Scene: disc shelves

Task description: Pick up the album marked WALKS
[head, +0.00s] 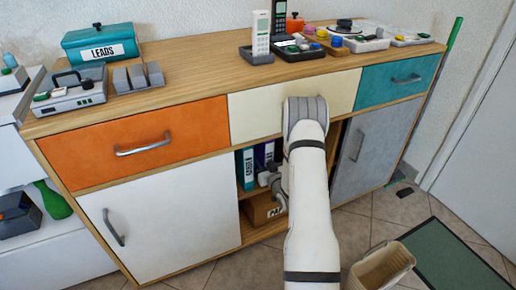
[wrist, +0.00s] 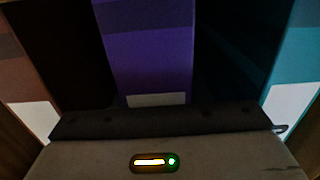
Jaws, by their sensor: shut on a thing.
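A purple album (head: 264,156) stands upright in the open middle compartment of the cabinet. In the wrist view the purple album (wrist: 150,60) fills the centre, right up against my gripper, with a pale label edge low on its spine. No WALKS lettering is readable. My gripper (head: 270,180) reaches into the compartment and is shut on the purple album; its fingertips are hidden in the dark. A teal album (head: 246,169) stands beside it, also at the right of the wrist view (wrist: 296,60). A brownish album (wrist: 25,75) is at the wrist view's left.
A cardboard box (head: 258,210) sits on the lower shelf, below the albums. A white door (head: 165,220) and a grey door (head: 372,150) flank the compartment. A beige bin (head: 380,270) stands on the floor at the right. Dark gaps separate the albums.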

